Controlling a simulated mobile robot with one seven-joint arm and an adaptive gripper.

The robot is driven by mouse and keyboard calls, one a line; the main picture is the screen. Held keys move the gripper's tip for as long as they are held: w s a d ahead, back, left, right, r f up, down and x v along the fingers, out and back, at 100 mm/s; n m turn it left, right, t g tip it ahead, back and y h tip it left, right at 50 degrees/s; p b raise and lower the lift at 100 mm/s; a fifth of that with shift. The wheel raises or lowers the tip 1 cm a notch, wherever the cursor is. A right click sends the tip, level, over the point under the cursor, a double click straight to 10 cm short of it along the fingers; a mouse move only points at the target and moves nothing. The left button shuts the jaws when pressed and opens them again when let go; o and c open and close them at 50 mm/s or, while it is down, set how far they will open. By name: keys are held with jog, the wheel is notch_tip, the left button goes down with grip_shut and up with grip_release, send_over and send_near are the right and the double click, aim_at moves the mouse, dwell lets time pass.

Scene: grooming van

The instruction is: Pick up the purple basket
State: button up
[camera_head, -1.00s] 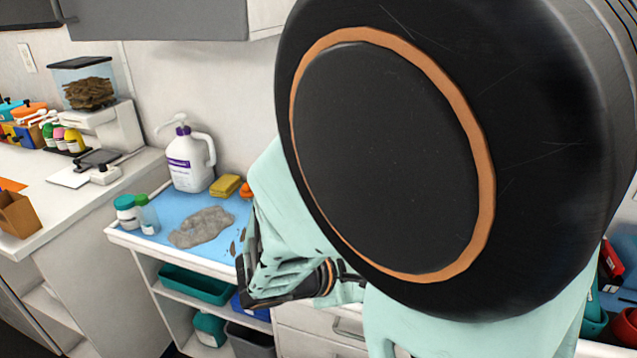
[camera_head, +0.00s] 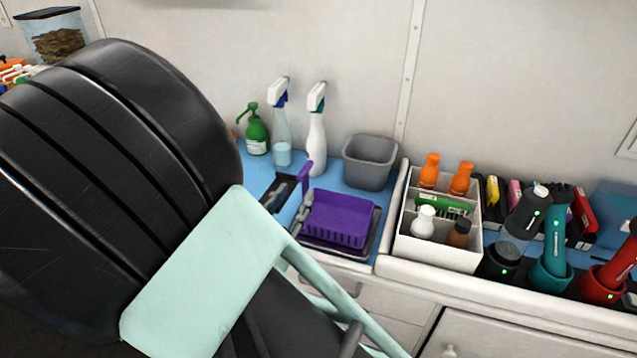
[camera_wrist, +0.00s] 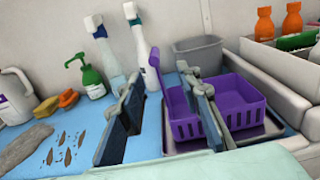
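The purple basket (camera_head: 340,221) sits on a grey tray (camera_head: 362,252) on the blue-topped counter. It has slotted sides, and a taller upright purple piece stands at its left end. In the wrist view the basket (camera_wrist: 243,97) is right of centre, partly hidden by a finger. My gripper (camera_wrist: 160,88) is open and empty. Its left finger is over the blue mat, left of the basket. Its right finger overlaps the basket in the picture, with the upright purple piece between the fingers. I cannot tell whether a finger touches it. In the head view my arm hides much of the left side.
A grey bin (camera_head: 369,163), a white spray bottle (camera_head: 317,140), a clear spray bottle (camera_head: 282,135) and a green pump bottle (camera_head: 256,133) stand behind. A white caddy (camera_head: 438,245) of bottles is close on the right. Clippers (camera_head: 553,240) stand farther right.

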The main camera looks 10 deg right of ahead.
aim_at(306, 174)
jog(key=b+x, duration=0.1)
jog(key=x, duration=0.7)
jog(key=shift+w+a+r, duration=0.1)
jog(key=shift+w+a, duration=0.05)
jog(key=shift+w, duration=0.1)
grip_shut()
